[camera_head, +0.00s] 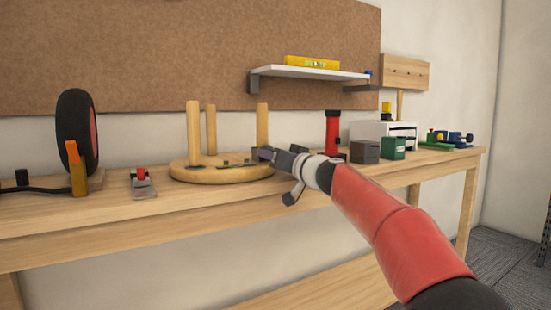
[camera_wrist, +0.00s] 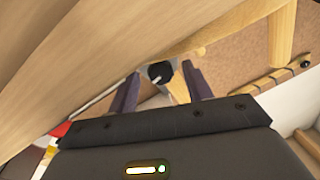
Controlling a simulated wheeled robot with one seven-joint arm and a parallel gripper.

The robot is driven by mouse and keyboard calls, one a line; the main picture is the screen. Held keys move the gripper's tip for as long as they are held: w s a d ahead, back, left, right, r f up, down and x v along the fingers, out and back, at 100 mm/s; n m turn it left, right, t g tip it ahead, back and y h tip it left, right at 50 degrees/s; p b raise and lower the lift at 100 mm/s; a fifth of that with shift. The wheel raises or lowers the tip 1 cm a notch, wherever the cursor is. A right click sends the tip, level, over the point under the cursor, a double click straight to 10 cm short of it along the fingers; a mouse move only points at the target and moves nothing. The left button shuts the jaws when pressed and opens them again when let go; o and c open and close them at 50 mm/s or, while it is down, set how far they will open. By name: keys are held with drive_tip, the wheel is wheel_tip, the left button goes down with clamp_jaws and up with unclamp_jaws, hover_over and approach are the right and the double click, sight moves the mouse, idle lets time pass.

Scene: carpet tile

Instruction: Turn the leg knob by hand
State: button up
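A round wooden stool seat (camera_head: 205,175) lies upside down on the workbench with several legs (camera_head: 194,130) pointing up. Small dark fittings lie on the seat near its right side. My gripper (camera_head: 264,154) reaches in from the right to the seat's right edge, beside the right leg. In the wrist view a round black knob (camera_wrist: 160,72) shows between my two purplish fingers (camera_wrist: 161,78). The fingers stand apart, with gaps visible on both sides of the knob. I cannot tell how far the knob lies ahead of the fingertips.
On the workbench (camera_head: 70,222), a black wheel (camera_head: 76,130), an orange-handled tool (camera_head: 76,168) and a red-topped tool (camera_head: 142,183) stand left. A red cylinder (camera_head: 332,130), a dark box (camera_head: 365,151) and a green box (camera_head: 393,148) stand right. A shelf (camera_head: 310,73) hangs above.

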drive_tip(key=b+v, duration=0.3)
drive_tip(key=v, duration=0.4)
drive_tip(key=shift+s+d+b, duration=0.25)
drive_tip(key=shift+d+b, duration=0.05)
